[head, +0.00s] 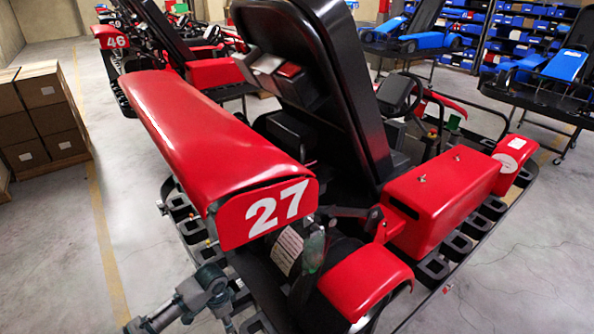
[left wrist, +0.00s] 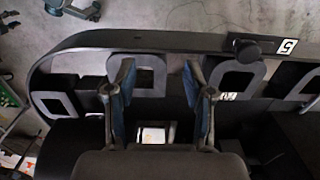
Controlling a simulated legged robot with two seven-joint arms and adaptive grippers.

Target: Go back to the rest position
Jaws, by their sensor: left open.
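My left gripper (left wrist: 160,78) is open in the left wrist view, its two fingers apart with nothing held between them. It is over the dark frame of a kart, close to a black bumper rail (left wrist: 190,40) with square loops; I cannot tell whether it touches. In the head view part of my left arm comes in at the bottom left, beside the red kart (head: 200,130) numbered 27; the fingers are hard to make out there. My right gripper is not in view.
The kart's black seat (head: 335,90) and red side box (head: 440,195) fill the middle. Cardboard boxes (head: 45,110) stand at the left. Another red kart (head: 215,72), blue karts (head: 410,38) and shelves of blue bins (head: 510,30) stand behind. Grey floor is clear at left and lower right.

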